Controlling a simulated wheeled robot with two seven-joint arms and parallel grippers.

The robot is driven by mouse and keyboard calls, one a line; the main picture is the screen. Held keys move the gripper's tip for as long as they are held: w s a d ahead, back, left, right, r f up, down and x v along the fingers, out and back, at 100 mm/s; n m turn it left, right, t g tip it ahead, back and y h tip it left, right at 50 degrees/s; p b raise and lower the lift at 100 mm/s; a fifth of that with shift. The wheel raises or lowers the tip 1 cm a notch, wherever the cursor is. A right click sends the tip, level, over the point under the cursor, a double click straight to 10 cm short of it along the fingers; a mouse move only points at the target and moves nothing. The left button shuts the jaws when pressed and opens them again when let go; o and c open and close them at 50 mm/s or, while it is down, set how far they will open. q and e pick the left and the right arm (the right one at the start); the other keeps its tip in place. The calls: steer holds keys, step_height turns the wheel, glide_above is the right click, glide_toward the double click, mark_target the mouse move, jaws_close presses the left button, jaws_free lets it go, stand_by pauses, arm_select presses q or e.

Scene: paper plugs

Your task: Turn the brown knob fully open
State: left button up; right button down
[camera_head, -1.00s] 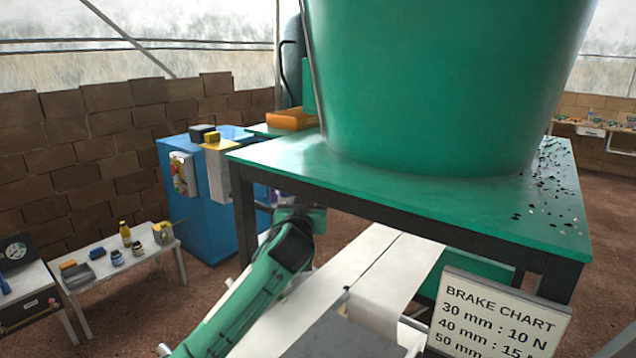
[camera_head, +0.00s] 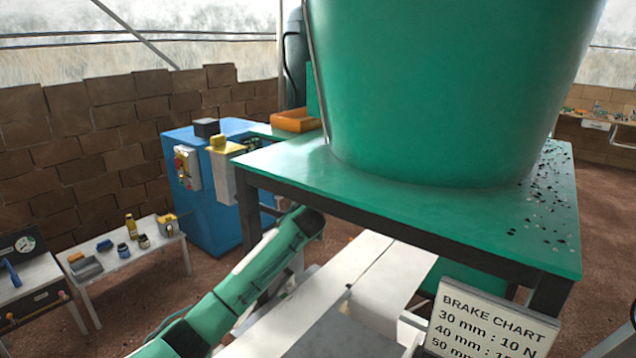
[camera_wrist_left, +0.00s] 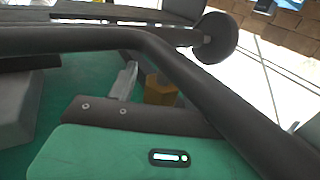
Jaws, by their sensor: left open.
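No knob in the frames can be made out as clearly brown. In the left wrist view a dark round knob (camera_wrist_left: 216,38) stands on a short stem at upper middle. My left gripper (camera_wrist_left: 125,108) shows only in part there, behind its green casing; it is open with nothing seen held in it. A thick dark bent bar (camera_wrist_left: 165,60) crosses close in front of the camera, between casing and knob. In the head view my left arm reaches under the green table; its gripper is hidden there. My right gripper is in neither view.
The green table (camera_head: 285,165) bears a big green tub (camera_head: 450,90). A blue cabinet (camera_head: 215,205) stands behind left. A low bench (camera_head: 135,258) with small pots and a gauge panel (camera_head: 20,247) are at far left.

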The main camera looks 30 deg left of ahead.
arm_select(q)
steer(key=shift+w, duration=0.1)
